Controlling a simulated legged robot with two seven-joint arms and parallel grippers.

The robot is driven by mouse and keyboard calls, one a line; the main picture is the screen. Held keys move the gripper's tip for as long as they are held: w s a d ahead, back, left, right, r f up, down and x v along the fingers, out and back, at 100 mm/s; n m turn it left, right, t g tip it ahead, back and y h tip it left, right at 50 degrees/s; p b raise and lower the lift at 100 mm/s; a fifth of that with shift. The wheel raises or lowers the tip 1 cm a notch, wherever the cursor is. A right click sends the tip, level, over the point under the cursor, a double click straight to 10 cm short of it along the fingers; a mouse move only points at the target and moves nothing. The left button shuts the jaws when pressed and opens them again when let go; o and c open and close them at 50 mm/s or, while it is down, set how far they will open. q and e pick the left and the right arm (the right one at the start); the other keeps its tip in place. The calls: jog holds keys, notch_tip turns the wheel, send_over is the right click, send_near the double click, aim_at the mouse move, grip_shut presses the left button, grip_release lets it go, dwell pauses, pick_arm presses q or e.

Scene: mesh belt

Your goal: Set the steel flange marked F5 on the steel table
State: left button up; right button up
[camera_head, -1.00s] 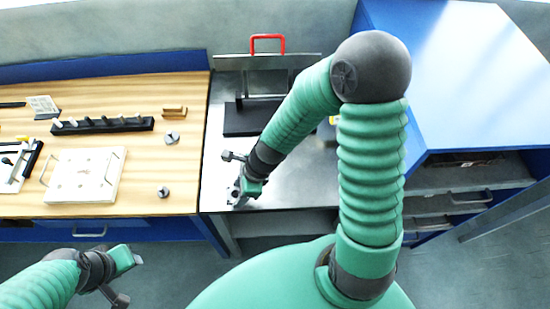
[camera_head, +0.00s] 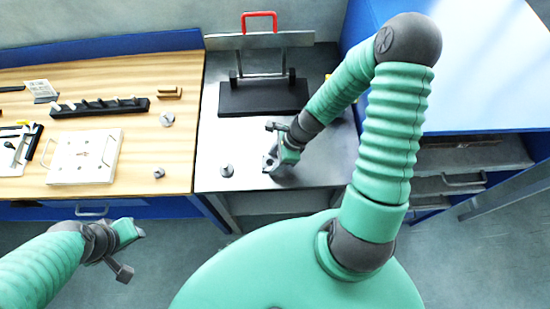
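A small grey steel flange (camera_head: 227,171) with a raised hub stands upright on the front left of the steel table (camera_head: 215,145). Any F5 marking is too small to read. My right gripper (camera_head: 269,146) is to the right of this flange, apart from it, over the steel table. Its fingers are spread and nothing shows between them. Two similar metal flanges, one larger (camera_head: 167,119) and one smaller (camera_head: 159,173), lie on the wooden table top. My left gripper (camera_head: 130,252) is open and empty in front of the wooden bench.
A black stand with a red handle (camera_head: 259,16) and a clear panel is at the back of the steel table. A white plate with handles (camera_head: 84,157) and a black peg rack (camera_head: 100,107) lie on the wooden top. A blue cabinet (camera_head: 460,70) stands at right.

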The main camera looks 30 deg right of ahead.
jog(key=shift+o, duration=1.2)
jog(key=shift+d+f, duration=0.1)
jog(key=shift+d, duration=0.05)
jog(key=shift+s+a, duration=0.1)
jog(key=shift+a, duration=0.25)
jog(key=shift+w+a+r, duration=0.1)
jog(key=shift+a+r, duration=0.05)
jog(key=shift+a, duration=0.35)
jog(key=shift+w+a+r, duration=0.1)
jog(key=shift+a, duration=0.4)
jog(key=d+v, duration=0.1)
jog(key=v, duration=1.1)
pick_arm(q)
jog(key=shift+a+r+p, duration=0.3)
jog(key=shift+a+p, duration=0.1)
jog(key=shift+a, duration=0.5)
pick_arm(e)
jog(key=a+r+n+h, duration=0.2)
jog(key=a+n, duration=0.2)
jog(key=n, duration=0.8)
jog(key=s+a+r+n+h, duration=0.1)
jog(key=a+n, duration=0.3)
jog(key=n, duration=0.8)
jog(key=shift+s+a+r+h, duration=0.3)
jog(key=shift+r+h, duration=0.2)
jog(key=shift+r, duration=0.05)
pick_arm(q)
jog(key=shift+w, duration=0.1)
pick_arm(e)
jog(key=shift+w, duration=0.2)
